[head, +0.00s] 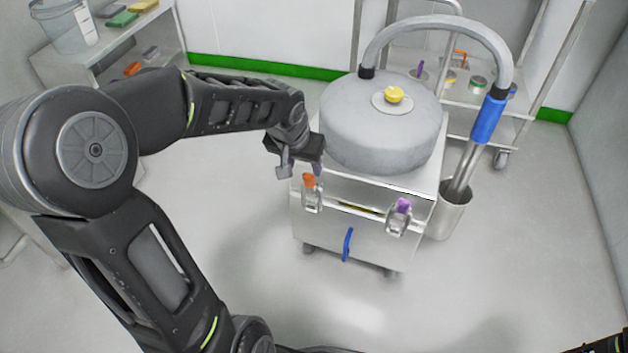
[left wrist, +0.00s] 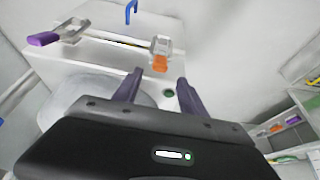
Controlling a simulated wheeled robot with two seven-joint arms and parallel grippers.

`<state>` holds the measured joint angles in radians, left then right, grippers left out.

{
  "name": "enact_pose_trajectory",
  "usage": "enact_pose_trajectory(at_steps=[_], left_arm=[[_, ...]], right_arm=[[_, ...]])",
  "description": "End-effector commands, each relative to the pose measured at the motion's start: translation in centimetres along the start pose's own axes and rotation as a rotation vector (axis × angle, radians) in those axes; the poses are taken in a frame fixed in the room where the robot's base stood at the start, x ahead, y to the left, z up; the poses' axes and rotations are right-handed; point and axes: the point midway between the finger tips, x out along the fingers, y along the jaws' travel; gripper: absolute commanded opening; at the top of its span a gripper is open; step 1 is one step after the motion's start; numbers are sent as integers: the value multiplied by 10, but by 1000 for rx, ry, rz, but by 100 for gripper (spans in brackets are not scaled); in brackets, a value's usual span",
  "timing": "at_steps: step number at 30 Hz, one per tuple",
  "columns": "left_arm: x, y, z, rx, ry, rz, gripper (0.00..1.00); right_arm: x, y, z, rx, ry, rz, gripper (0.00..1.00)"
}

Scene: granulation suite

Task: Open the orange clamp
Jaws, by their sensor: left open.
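The orange clamp (head: 312,198) is a metal latch with an orange tip on the front of the white wheeled cabinet, left of the purple clamp (head: 398,220). In the left wrist view the orange clamp (left wrist: 161,46) lies just beyond my fingertips, its orange end toward them. My left gripper (head: 300,168) is open and empty, just above and slightly left of the orange clamp; a gap shows between them. Its two fingers also show in the left wrist view (left wrist: 158,90). The purple clamp (left wrist: 55,36) appears there at upper left. My right gripper is out of view.
A grey round lid (head: 380,135) with a yellow knob tops the white cabinet (head: 340,232), which has a blue handle (head: 348,244). A hose with a blue grip (head: 488,119) stands at its right. Shelves stand behind and at left. The floor in front is clear.

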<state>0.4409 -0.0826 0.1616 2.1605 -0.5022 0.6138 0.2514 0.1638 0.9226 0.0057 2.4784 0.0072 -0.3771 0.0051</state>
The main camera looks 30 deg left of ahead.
Motion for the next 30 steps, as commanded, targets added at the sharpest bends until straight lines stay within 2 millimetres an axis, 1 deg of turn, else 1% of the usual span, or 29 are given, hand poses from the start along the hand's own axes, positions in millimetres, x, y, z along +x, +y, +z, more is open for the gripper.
enact_pose_trajectory(at_steps=[5,8,15,18,22,30], left_arm=[[9,0,1,0,-1,1,49],[21,1,2,0,-2,2,49],[59,1,2,1,-2,2,49],[71,1,1,0,-1,2,49],[79,1,1,1,0,2,49],[79,1,0,1,0,2,49]], right_arm=[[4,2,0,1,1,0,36],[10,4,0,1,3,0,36],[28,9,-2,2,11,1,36],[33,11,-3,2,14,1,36],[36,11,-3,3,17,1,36],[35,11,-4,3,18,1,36]])
